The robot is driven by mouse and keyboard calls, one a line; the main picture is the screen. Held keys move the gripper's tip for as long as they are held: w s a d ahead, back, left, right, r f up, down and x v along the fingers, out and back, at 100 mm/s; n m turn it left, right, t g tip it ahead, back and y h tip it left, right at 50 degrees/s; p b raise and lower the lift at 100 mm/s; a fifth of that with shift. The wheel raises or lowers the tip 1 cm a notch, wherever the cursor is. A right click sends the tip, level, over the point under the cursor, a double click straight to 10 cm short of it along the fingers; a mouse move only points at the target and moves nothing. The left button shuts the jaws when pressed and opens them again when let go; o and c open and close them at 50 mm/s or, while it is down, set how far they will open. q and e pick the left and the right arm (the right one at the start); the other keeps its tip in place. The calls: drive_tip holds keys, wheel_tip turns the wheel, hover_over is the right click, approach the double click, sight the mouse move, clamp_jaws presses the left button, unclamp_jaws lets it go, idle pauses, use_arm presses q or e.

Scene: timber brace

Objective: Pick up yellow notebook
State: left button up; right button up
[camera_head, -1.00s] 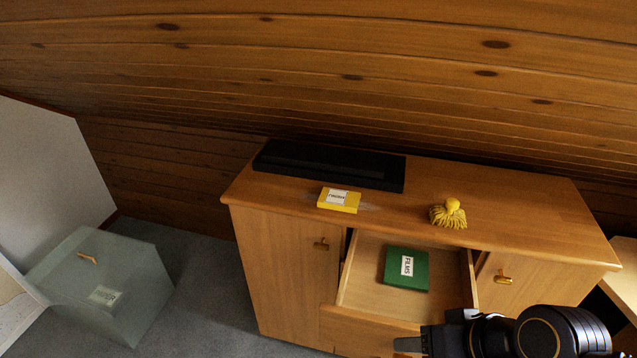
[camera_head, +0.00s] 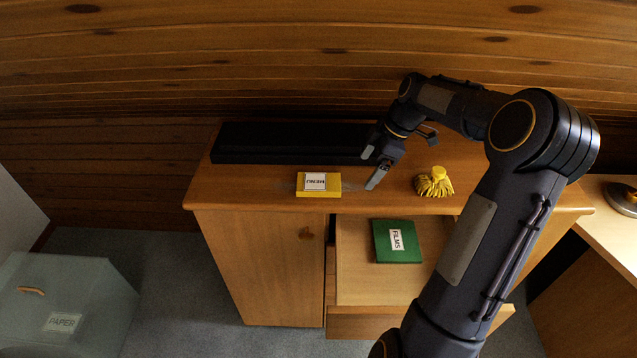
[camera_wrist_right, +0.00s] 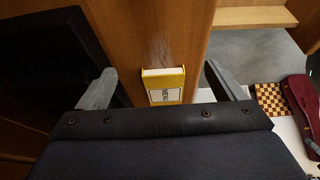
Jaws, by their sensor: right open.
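The yellow notebook (camera_head: 318,191), with a white label reading MENU, lies flat on the cabinet top (camera_head: 270,200) near its front edge. It also shows in the right wrist view (camera_wrist_right: 164,87), between the two fingers and beyond them. My right gripper (camera_head: 371,168) is open and empty, over the cabinet top to the right of the notebook and apart from it. Its fingers show spread in the right wrist view (camera_wrist_right: 160,85). My left gripper is not in view.
A long black box (camera_head: 290,143) lies behind the notebook. A yellow tasselled brush (camera_head: 433,182) stands to its right. Below, an open drawer (camera_head: 365,290) holds a green FILMS book (camera_head: 398,241). A translucent PAPER bin (camera_head: 95,300) stands at left.

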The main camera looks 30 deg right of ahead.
drive_tip(key=p, duration=0.2)
hover_over(319, 182)
drive_tip(key=s+d, duration=0.1)
drive_tip(key=d, duration=0.1)
drive_tip(key=shift+s+d, duration=0.1)
drive_tip(key=shift+s, duration=0.05)
drive_tip(key=x, duration=0.5)
drive_tip(key=c, duration=1.1)
drive_tip(key=shift+r, duration=0.15)
